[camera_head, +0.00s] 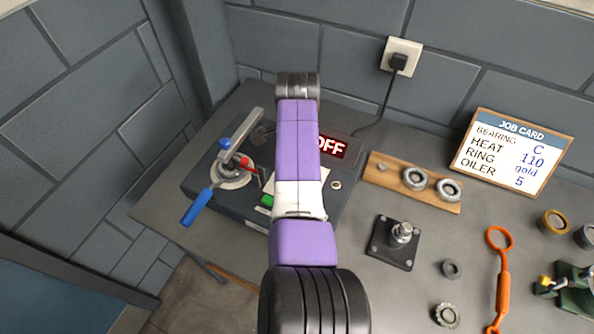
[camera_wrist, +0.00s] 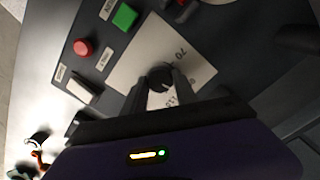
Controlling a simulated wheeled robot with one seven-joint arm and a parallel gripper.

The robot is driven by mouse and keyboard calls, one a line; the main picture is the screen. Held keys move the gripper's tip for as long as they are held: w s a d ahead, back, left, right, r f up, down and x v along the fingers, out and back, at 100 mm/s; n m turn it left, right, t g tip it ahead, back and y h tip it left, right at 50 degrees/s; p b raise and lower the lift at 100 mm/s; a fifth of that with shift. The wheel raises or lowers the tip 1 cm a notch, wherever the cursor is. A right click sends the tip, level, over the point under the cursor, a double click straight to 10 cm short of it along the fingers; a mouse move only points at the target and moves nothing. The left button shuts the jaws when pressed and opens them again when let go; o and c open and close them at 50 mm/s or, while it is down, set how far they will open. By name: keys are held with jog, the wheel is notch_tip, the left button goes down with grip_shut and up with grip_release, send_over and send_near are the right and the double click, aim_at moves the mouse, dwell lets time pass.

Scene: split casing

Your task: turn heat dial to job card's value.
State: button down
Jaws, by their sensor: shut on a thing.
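My gripper (camera_wrist: 161,84) is shut on the dark heat dial (camera_wrist: 160,71) in the wrist view, with a finger on each side of the knob. The dial sits on a pale printed plate (camera_wrist: 128,68); a "70" mark shows near it, and other marks are partly covered by the fingers. The dial's pointer cannot be made out. In the head view my arm hides the dial and the gripper. The job card (camera_head: 512,153) at the back right reads bearing C, heat 110, ring gold, oiler 5.
The heater casing (camera_head: 228,212) carries a partly hidden display (camera_head: 332,147) reading "OFF". A green button (camera_wrist: 125,17) and a red button (camera_wrist: 83,48) lie near the plate. A blue-handled clamp (camera_head: 200,203) stands left. A wooden board (camera_head: 432,194) with rings lies right.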

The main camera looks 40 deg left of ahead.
jog(key=m, duration=0.3)
jog(key=shift+m, duration=2.1)
jog(key=c, duration=1)
grip_release()
jog(key=shift+o, duration=0.2)
jog(key=shift+r, duration=0.1)
notch_tip(320, 180, up, 8)
jog(key=shift+f+b, duration=0.15)
jog(key=shift+b, duration=0.6)
